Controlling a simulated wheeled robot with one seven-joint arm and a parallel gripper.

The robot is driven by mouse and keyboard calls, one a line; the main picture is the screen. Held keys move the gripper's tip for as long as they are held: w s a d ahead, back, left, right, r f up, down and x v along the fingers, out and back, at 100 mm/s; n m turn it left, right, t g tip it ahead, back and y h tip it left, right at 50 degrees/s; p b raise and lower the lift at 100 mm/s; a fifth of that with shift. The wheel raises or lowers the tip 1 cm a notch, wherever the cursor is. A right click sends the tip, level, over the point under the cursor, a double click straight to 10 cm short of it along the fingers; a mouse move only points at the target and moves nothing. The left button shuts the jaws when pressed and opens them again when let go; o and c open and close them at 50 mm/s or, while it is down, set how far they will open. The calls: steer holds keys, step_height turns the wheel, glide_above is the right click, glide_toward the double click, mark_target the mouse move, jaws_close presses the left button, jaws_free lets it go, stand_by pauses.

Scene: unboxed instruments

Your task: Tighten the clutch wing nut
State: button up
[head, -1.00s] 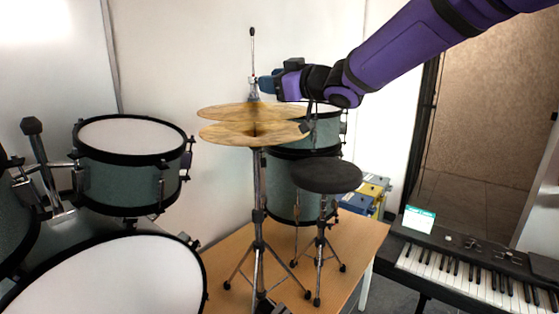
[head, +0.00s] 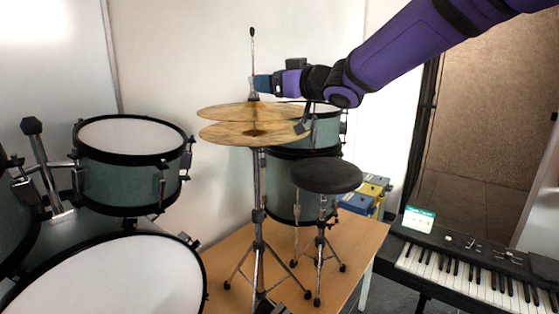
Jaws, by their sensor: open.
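The hi-hat stand (head: 258,190) holds two brass cymbals (head: 232,131), one above the other with a gap between them. A thin rod (head: 252,50) rises above the top cymbal. The clutch (head: 253,94) sits on the rod just above the top cymbal; its wing nut is too small to make out and partly hidden by my gripper. My gripper (head: 258,84) comes in from the right with its blue fingers at the clutch, level with it. The fingers are open; I cannot tell whether they touch the wing nut.
A tom (head: 128,136) and a large white-headed drum (head: 110,280) stand at left. A keyboard (head: 480,275) is at lower right. The space above the cymbals at left is clear.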

steer(key=shift+v, duration=3)
steer(key=s+d+f+m+t+h, duration=0.1)
steer(key=s+d+m+h, duration=0.4)
steer(key=d, duration=0.6)
steer(key=s+d+f+m+t+h, duration=0.1)
steer(key=s+d+f+m+h, duration=0.1)
steer(key=s+d+m+h, duration=0.65)
steer(key=s+d+f+g, duration=0.2)
steer(key=s+f, duration=0.1)
steer(key=s, duration=0.3)
steer(key=s+d+f+n+g, duration=0.1)
steer(key=s+d+f+g, duration=0.2)
steer(key=s, duration=0.3)
steer(key=s+d+f+n+g, duration=0.1)
steer(key=s+d+f+g, duration=0.1)
steer(key=s+f, duration=0.3)
steer(key=shift+s+d+g+h, duration=0.25)
steer(key=shift+s+g+h, duration=0.1)
steer(key=shift+s, duration=0.7)
